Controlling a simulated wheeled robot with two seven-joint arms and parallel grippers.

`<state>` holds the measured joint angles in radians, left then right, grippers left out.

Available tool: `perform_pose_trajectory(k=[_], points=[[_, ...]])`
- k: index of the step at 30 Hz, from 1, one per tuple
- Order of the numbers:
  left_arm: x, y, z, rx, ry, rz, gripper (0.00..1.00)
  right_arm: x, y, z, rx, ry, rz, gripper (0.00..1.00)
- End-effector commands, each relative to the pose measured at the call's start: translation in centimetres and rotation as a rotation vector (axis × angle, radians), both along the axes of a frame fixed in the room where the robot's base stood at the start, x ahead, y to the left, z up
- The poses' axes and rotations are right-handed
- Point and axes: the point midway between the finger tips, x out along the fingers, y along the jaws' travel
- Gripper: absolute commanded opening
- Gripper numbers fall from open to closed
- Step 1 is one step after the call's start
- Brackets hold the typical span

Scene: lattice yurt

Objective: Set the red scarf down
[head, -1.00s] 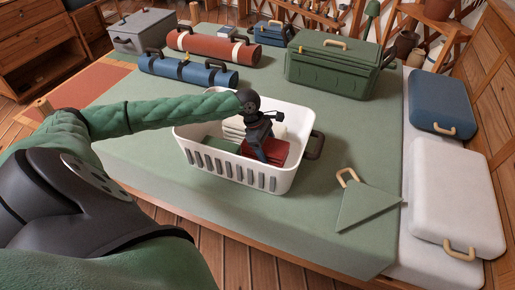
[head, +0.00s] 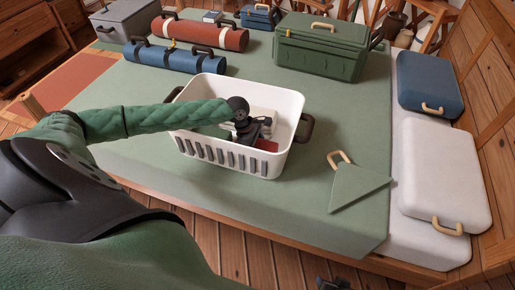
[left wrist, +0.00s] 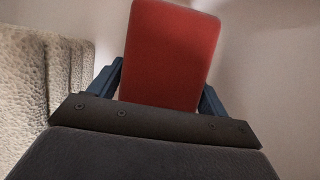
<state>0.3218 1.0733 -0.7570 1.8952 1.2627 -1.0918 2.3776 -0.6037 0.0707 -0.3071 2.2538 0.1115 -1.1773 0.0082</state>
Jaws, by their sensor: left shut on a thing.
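The red scarf (head: 267,146) is a folded, block-like red piece inside the white basket (head: 262,165). In the head view only a small red part shows past my gripper and the basket's front wall. My left gripper (head: 247,137) reaches down into the basket, with its fingertips mostly hidden. In the left wrist view the scarf (left wrist: 170,55) sits between the two blue fingers, and the gripper is shut on it. I cannot tell whether the scarf's underside touches the basket floor.
A cream folded cloth (left wrist: 42,90) lies beside the scarf in the basket. A green pennant-shaped piece with a tan handle (head: 357,186) lies right of the basket. A green chest (head: 322,50), blue roll (head: 175,58) and red roll (head: 200,34) stand behind. Green cover in front is clear.

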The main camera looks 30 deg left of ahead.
Motion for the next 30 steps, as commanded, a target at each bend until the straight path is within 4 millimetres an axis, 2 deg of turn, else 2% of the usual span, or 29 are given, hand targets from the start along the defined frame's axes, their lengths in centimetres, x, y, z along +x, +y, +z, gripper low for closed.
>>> perform_pose_trajectory(k=[6, 7, 9, 10, 22, 30], points=[[0.0, 0.0, -0.1, 0.000, 0.000, 0.000, 0.48, -0.2, -0.1, 0.4, -0.003, 0.008, 0.002, 0.36], [0.0, 0.0, -0.1, 0.000, 0.000, 0.000, 0.83, -0.2, -0.1, 0.4, -0.003, 0.009, 0.002, 0.36], [0.0, 0.0, -0.1, 0.000, 0.000, 0.000, 0.97, -0.2, -0.1, 0.4, -0.003, 0.010, 0.003, 0.36], [0.0, 0.0, -0.1, 0.000, 0.000, 0.000, 0.99, -0.2, -0.1, 0.4, -0.003, 0.010, 0.003, 0.36], [0.0, 0.0, 0.0, 0.000, 0.000, 0.000, 0.99, 0.1, -0.1, 0.2, 0.000, -0.004, -0.001, 0.36], [-0.5, 1.8, 4.3, 0.001, 0.000, 0.000, 0.99, 0.1, 0.0, -0.7, 0.000, -0.006, -0.003, 0.36]])
